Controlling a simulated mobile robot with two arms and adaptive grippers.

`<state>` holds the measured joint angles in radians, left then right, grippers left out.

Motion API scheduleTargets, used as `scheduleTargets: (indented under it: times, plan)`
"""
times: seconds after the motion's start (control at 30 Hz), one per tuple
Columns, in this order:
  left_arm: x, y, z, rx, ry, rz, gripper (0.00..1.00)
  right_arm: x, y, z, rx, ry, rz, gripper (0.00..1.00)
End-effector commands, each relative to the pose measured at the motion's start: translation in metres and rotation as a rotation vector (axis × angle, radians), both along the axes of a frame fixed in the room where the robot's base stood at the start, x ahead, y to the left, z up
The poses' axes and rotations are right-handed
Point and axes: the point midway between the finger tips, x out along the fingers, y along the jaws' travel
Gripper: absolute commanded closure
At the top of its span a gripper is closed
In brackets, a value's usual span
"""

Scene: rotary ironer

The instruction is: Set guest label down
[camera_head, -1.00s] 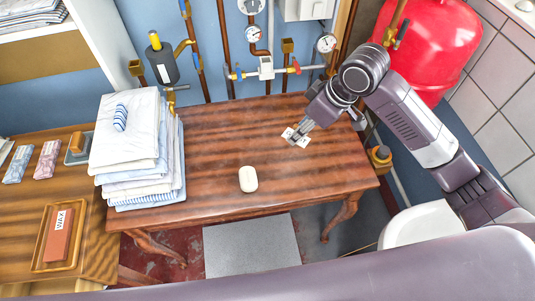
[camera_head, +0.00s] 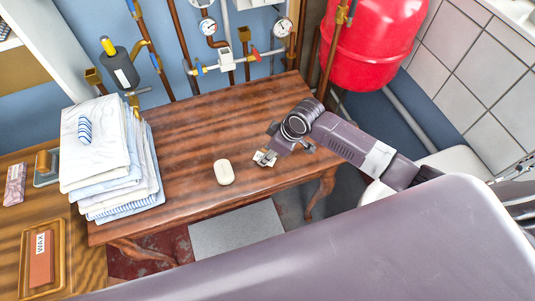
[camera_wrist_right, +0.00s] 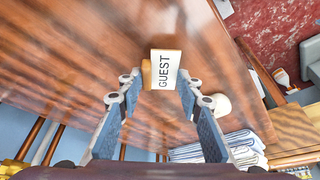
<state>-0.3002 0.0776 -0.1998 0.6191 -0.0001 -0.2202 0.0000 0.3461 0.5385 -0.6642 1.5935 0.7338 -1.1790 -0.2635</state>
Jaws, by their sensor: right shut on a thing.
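The guest label (camera_wrist_right: 166,72) is a small white card reading GUEST on a wooden-coloured backing. My right gripper (camera_wrist_right: 158,84) is shut on it, with the card standing between the fingertips in the right wrist view. In the head view, the right gripper (camera_head: 271,151) is low over the right part of the wooden table (camera_head: 210,115), with the white label (camera_head: 264,159) at its tips. I cannot tell whether the label touches the tabletop. My left gripper is not in view.
A white oval block (camera_head: 224,172) lies just left of the label. A stack of folded linen (camera_head: 112,165) fills the table's left end. Pipes and gauges (camera_head: 227,59) line the wall behind. The middle and back of the tabletop are clear.

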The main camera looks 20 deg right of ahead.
Motion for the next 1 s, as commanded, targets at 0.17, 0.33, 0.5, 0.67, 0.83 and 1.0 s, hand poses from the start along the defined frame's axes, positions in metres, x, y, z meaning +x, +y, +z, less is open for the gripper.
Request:
scheduleTargets:
  times: [0.17, 0.33, 0.5, 0.67, 0.83, 1.0]
  plan:
    - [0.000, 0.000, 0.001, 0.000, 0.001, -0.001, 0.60, 0.000, 0.000, -0.015, -0.001, 0.000, 0.000, 0.77]
    - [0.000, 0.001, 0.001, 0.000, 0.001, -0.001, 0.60, 0.000, 0.000, -0.015, -0.001, -0.001, 0.001, 0.77]
    - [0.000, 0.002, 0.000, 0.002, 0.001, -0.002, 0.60, 0.000, 0.000, -0.019, -0.001, 0.000, 0.000, 0.77]
    - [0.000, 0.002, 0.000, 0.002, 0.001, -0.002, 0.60, 0.000, 0.000, -0.018, -0.002, 0.000, 0.001, 0.52]
    - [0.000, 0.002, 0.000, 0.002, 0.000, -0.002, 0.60, 0.000, 0.000, -0.018, -0.001, 0.001, 0.000, 0.50]
    - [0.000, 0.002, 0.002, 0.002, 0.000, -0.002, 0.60, 0.000, 0.000, -0.015, -0.001, -0.001, 0.000, 0.50]
